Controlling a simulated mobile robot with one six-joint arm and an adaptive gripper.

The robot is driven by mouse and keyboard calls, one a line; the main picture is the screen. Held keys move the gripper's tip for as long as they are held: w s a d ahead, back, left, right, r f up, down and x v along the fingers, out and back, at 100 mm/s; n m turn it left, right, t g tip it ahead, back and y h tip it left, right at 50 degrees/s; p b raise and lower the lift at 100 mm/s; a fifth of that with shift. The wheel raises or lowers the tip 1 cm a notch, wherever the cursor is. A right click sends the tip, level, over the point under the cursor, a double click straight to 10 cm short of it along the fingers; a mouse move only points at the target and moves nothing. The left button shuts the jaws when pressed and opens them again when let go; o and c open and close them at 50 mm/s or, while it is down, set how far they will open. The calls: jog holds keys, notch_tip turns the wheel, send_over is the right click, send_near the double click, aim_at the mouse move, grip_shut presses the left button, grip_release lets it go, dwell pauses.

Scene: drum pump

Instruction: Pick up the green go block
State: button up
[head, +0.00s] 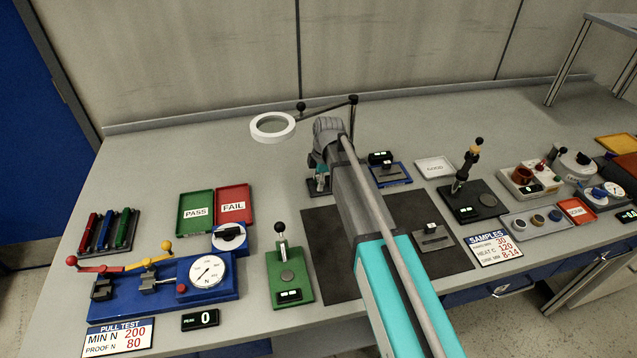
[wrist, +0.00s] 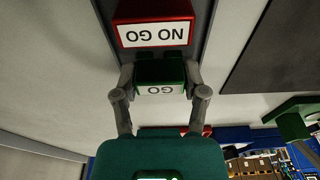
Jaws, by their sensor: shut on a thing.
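The green go block (wrist: 158,71) is in the wrist view, with its white GO label upside down. My gripper (wrist: 160,78) has one finger on each side of the block and is shut on it. A larger-looking red NO GO block (wrist: 155,12) is just beyond it, over a dark grey strip. I cannot tell whether the green block touches the strip. In the head view my arm hides most of the gripper and both blocks, near the back middle of the bench.
A ring magnifier (head: 272,127) stands behind left of my arm. PASS (head: 195,211) and FAIL (head: 234,204) trays lie to the left. A green lever gauge (head: 288,275) stands at front. A dark mat (head: 318,225) lies under my arm. The back left bench is clear.

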jog(key=shift+r, duration=0.1)
dwell(0.3)
notch_tip(320, 180, up, 3)
jog(key=p, duration=0.3)
jog(key=s+d+r+p, duration=0.1)
jog(key=s+r+p, duration=0.2)
jog(key=s, duration=0.1)
jog(key=s+d+r+p, duration=0.2)
jog(key=s+r+p, duration=0.1)
jog(key=s, duration=0.2)
jog(key=s+d+r+p, duration=0.1)
jog(key=s+r+p, duration=0.2)
jog(key=s+p, duration=0.1)
jog(key=shift+s+d+r, duration=0.15)
jog(key=shift+r, duration=0.25)
jog(key=shift+r, duration=0.15)
jog(key=shift+r+p, duration=1.35)
jog(key=shift+p, duration=0.2)
